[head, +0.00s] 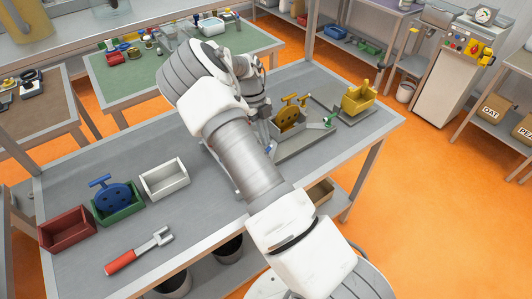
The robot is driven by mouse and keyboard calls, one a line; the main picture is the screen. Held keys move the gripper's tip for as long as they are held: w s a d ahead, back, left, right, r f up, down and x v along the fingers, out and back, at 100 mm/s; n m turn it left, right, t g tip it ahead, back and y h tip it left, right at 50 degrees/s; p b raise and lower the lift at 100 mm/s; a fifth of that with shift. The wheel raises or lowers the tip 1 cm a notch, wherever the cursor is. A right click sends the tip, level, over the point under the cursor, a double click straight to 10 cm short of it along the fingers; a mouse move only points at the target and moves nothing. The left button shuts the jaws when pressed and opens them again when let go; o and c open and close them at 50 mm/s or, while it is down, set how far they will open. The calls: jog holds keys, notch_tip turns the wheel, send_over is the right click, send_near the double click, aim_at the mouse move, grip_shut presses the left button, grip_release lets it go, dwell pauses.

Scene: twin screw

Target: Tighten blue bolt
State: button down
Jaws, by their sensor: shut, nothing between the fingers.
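I cannot make out a blue bolt for certain. A blue wheel-shaped part with a handle (112,196) rests in a green bin (133,211) at the table's left. My gripper (268,133) points down at the left side of the fixture. It is shut and empty, largely hidden behind my own arm. Whether it touches anything there cannot be told.
A red bin (67,232) and a white bin (164,179) flank the green bin. A red-handled wrench (139,251) lies in front of them. The table's middle left is clear.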

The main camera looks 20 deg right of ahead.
jog(key=shift+s+d, duration=0.1)
dwell(0.5)
jog(key=b+v, duration=0.1)
jog(key=v, duration=1.5)
jog(key=shift+w, duration=0.25)
jog(key=c, duration=1.6)
grip_release()
jog(key=shift+r, duration=0.45)
jog(key=c, duration=1.3)
grip_release()
jog(key=shift+r, duration=0.15)
jog(key=shift+c, duration=0.2)
jog(key=shift+o, duration=2.5)
jog(key=s+d+n, duration=0.1)
jog(key=n, duration=0.2)
jog(key=s+f+n, duration=0.1)
jog(key=n, duration=0.2)
jog(key=s+d+n+t+y+b, duration=0.1)
jog(key=n, duration=0.2)
jog(key=shift+s+d+f, duration=0.2)
jog(key=shift+d+f, duration=0.15)
jog(key=s+a+f+n+t+b, duration=0.15)
jog(key=s+n, duration=0.25)
jog(key=n, duration=0.9)
jog(key=shift+t, duration=0.25)
notch_tip(320, 180, down, 17)
jog(key=shift+s+a+f+p, duration=0.1)
jog(key=shift+s+p, duration=0.05)
jog(key=shift+p, duration=0.2)
